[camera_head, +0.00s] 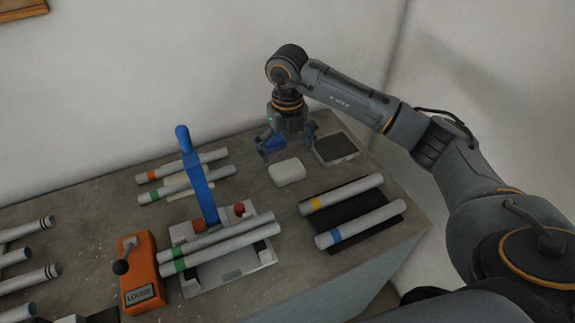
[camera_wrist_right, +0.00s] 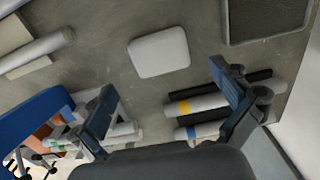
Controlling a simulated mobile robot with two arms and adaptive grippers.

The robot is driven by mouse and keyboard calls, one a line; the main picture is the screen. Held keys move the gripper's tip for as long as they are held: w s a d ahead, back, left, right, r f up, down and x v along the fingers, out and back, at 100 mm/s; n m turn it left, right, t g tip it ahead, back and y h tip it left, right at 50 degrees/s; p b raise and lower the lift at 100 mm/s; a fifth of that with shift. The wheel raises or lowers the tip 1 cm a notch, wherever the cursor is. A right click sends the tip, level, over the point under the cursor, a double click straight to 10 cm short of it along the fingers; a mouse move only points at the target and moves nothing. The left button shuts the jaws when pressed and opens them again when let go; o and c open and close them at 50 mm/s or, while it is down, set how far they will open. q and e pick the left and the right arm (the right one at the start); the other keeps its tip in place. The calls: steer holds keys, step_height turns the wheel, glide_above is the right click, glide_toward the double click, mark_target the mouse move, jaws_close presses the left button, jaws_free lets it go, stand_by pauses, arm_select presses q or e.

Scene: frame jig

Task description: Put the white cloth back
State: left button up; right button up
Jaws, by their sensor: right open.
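The white cloth (camera_head: 287,172) lies as a flat, rounded pad on the grey bench top. In the right wrist view the white cloth (camera_wrist_right: 160,53) lies just beyond the fingers, on bare bench. My right gripper (camera_head: 287,142) is open, pointing down above and slightly behind the cloth. Its two spread fingers also show in the wrist view (camera_wrist_right: 162,76), with nothing between them. A shallow pale-rimmed tray with a dark inside (camera_head: 337,149) sits right of the cloth, and its corner shows in the wrist view (camera_wrist_right: 262,22). My left gripper is not in view.
Two tubes with yellow and blue bands rest on a black mat (camera_head: 350,218). A jig with an upright blue lever (camera_head: 198,175) holds green-banded tubes. An orange box (camera_head: 141,273) reads "LOOSE". More tubes lie left and behind. The wall stands close behind the bench.

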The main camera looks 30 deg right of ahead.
mark_target(287, 168)
step_height(287, 168, up, 6)
steer(key=shift+f+b, duration=0.2)
steer(key=shift+b, duration=0.2)
